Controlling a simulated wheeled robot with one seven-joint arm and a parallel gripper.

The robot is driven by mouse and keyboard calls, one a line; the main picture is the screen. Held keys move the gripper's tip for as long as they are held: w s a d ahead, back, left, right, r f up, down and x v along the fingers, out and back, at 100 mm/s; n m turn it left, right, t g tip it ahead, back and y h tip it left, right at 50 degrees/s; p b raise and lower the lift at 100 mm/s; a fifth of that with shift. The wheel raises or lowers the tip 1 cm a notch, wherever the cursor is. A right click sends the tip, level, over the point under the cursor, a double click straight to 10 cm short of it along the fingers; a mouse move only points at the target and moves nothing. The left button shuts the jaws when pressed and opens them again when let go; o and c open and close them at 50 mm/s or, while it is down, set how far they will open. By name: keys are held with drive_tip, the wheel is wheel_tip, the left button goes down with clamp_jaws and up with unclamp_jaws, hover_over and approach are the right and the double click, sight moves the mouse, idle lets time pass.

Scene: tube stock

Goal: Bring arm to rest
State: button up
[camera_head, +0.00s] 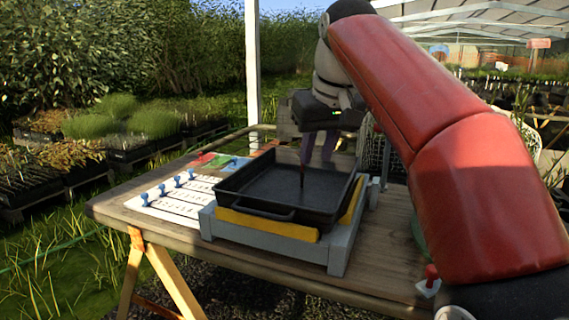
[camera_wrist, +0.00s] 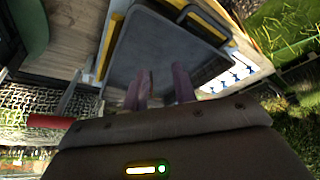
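My gripper (camera_head: 316,160) hangs fingers-down over the far side of a black tray (camera_head: 228,196), below my red-covered arm. In the wrist view the two purplish fingers (camera_wrist: 160,88) stand apart with nothing visible between them. The tray, also in the wrist view (camera_wrist: 165,50), looks empty of soil or plants. A thin dark red stick-like thing (camera_head: 302,165) shows beside the fingers in the head view; I cannot tell what it rests on.
The tray sits in a grey frame (camera_head: 337,252) with yellow strips on a wooden table (camera_head: 112,204). A white card (camera_head: 158,205) with several blue pegs lies left. A red-knobbed piece (camera_head: 430,280) stands near the front right. A red handle (camera_wrist: 50,121) shows in the wrist view.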

drive_tip(key=s+d+f+m, duration=0.2)
drive_tip(key=s+d+f, duration=0.2)
drive_tip(key=s+f, duration=0.7)
drive_tip(key=s+d+f+m+t+h, duration=0.1)
drive_tip(key=s+d+f, duration=0.4)
drive_tip(key=s+f, duration=0.6)
wheel_tip(320, 180, down, 5)
drive_tip(key=shift+s+d+f+m+h, duration=0.1)
drive_tip(key=shift+s+d+m+h, duration=0.2)
drive_tip(key=shift+m, duration=0.3)
